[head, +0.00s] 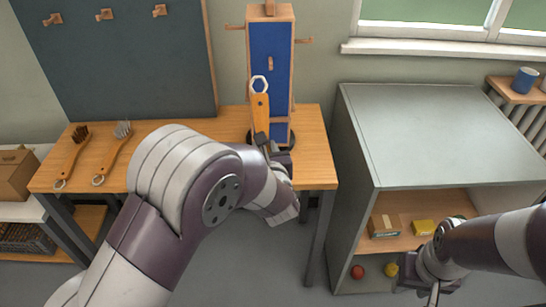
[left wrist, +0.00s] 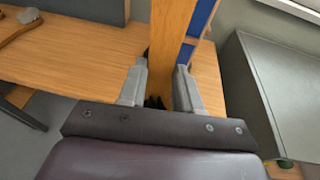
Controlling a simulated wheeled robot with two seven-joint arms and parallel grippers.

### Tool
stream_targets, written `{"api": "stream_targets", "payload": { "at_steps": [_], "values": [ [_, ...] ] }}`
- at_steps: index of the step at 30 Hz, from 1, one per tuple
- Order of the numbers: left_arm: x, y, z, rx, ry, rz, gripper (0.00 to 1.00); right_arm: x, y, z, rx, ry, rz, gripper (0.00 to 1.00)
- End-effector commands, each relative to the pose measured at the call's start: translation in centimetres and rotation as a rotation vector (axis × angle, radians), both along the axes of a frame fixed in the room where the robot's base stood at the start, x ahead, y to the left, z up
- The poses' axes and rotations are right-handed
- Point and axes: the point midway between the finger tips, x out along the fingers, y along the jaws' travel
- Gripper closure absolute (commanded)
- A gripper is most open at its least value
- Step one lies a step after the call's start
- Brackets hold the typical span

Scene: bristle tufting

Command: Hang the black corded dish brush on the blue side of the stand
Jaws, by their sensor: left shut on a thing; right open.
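The dish brush (head: 261,108) has an orange wooden handle with a pale loop (head: 259,84) at its top. My left gripper (head: 270,150) is shut on it and holds it upright in front of the stand. In the left wrist view a wooden strip, seemingly the handle (left wrist: 170,45), stands between the fingers (left wrist: 160,85), with dark bristles low down. The stand (head: 284,12) has a blue face (head: 268,42) with a small wooden peg (head: 270,63). The loop is below and left of this peg, apart from it. My right gripper (head: 432,287) is open at the lower right, partly hidden.
Two other brushes, one dark-bristled (head: 73,155) and one grey-bristled (head: 115,152), lie on the wooden table (head: 312,165) at left. A dark pegboard (head: 120,60) stands behind. A grey cabinet (head: 430,130) with an open shelf stands at right. Side pegs (head: 304,41) stick out from the stand.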

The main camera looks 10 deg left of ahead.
Motion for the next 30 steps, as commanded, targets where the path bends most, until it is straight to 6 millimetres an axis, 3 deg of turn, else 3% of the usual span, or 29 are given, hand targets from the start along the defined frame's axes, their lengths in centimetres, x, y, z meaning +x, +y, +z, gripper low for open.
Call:
{"api": "stream_targets", "payload": {
  "at_steps": [1, 6, 30],
  "values": [
    [0.1, -0.8, -0.2, 0.006, -0.021, -0.045, 1.00, 0.0, 0.0, -0.8, 0.000, 0.000, 0.000, 0.57],
    [0.6, -1.9, 0.4, 0.016, -0.049, -0.114, 1.00, 0.0, 0.0, -0.9, 0.000, 0.000, 0.000, 0.57],
    [7.7, 0.2, -0.6, 0.017, -0.047, -0.111, 1.00, 0.0, 0.0, -0.8, 0.000, 0.000, 0.000, 0.57]
  ]
}}
